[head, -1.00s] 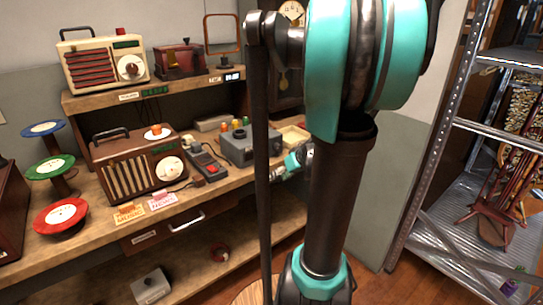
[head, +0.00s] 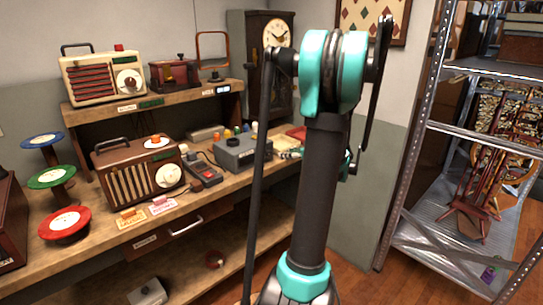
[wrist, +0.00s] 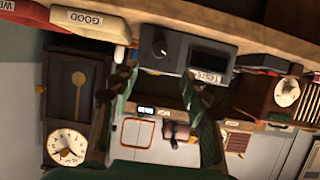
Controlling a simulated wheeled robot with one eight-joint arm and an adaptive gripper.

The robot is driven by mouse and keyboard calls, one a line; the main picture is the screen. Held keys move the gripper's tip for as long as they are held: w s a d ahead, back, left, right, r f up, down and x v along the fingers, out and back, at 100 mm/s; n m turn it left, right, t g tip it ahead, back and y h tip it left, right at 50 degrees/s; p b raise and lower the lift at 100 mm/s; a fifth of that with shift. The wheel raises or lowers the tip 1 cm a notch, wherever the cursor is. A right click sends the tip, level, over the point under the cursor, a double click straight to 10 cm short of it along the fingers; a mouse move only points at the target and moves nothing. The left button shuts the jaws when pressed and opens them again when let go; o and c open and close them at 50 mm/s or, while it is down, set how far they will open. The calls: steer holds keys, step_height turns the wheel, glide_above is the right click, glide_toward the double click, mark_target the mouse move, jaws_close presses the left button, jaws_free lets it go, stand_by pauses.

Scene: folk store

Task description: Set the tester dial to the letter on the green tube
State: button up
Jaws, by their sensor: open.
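The tester is a grey box (head: 240,154) with a dark dial (head: 232,141) on its top, on the workbench right of the brown radio. Several small coloured tubes stand behind it; I cannot make out the green one or any letter. In the wrist view, which is upside down, the tester (wrist: 185,55) has a black dial (wrist: 160,44) and a label reading TESTER. Which letter the dial marks is not readable. My gripper (wrist: 163,92) is open and empty, its fingers apart near the tester. In the head view it is mostly hidden behind my arm.
A cream tray marked GOOD (wrist: 92,22) and a red tray (wrist: 28,14) lie beside the tester. A handheld meter (head: 204,172) and a brown radio (head: 140,182) stand left of it. A tall clock (head: 272,60) is behind. A metal shelf (head: 460,190) stands right.

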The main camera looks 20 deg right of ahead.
mark_target(270, 154)
steer(key=x, duration=1.1)
steer(key=shift+w+a+f, duration=0.15)
steer(key=shift+w+f, duration=0.05)
steer(key=shift+w, duration=0.05)
steer(key=shift+c, duration=0.6)
jaws_close()
